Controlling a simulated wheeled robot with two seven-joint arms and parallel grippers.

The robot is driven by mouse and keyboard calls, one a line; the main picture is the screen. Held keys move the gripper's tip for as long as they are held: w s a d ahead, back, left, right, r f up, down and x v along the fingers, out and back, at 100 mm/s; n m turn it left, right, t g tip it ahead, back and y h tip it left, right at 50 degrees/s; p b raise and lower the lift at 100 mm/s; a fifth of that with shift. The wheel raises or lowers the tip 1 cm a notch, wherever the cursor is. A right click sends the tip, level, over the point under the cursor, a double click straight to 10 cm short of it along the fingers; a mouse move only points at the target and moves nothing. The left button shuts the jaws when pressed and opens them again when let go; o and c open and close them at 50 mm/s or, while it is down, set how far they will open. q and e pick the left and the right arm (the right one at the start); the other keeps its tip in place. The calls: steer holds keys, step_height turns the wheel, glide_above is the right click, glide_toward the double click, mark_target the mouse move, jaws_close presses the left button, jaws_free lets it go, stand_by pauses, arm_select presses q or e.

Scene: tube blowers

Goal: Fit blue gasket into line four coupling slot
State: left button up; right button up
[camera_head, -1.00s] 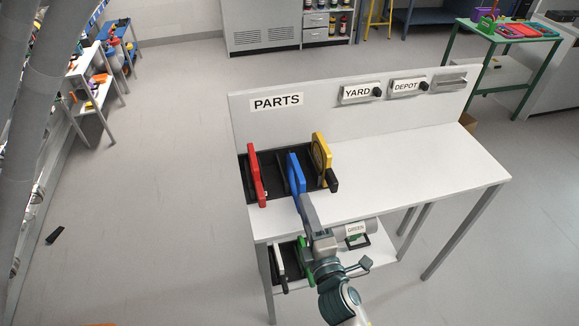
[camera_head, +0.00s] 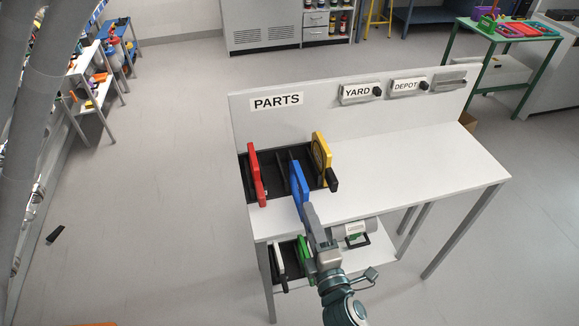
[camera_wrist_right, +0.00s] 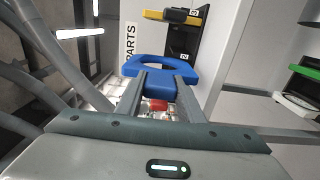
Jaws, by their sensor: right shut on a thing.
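The blue gasket (camera_head: 299,183) is upright at the front of the black parts rack (camera_head: 273,164) in the head view. My right gripper (camera_head: 308,211) is shut on its near end. In the right wrist view the blue gasket (camera_wrist_right: 160,70) lies between the two fingers (camera_wrist_right: 160,85), its ring part pointing away from me. A red gasket (camera_head: 257,173) stands at the left of the rack and a yellow gasket (camera_head: 321,160) at the right. No line four coupling slot can be made out. My left gripper is not in view.
The white table (camera_head: 410,165) is bare to the right of the rack. A lower shelf holds a green gasket (camera_head: 304,247) and a white gasket (camera_head: 279,260) close to my right arm. The back panel carries YARD (camera_head: 357,92) and DEPOT (camera_head: 404,86) boxes.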

steer(key=shift+v, duration=2.9)
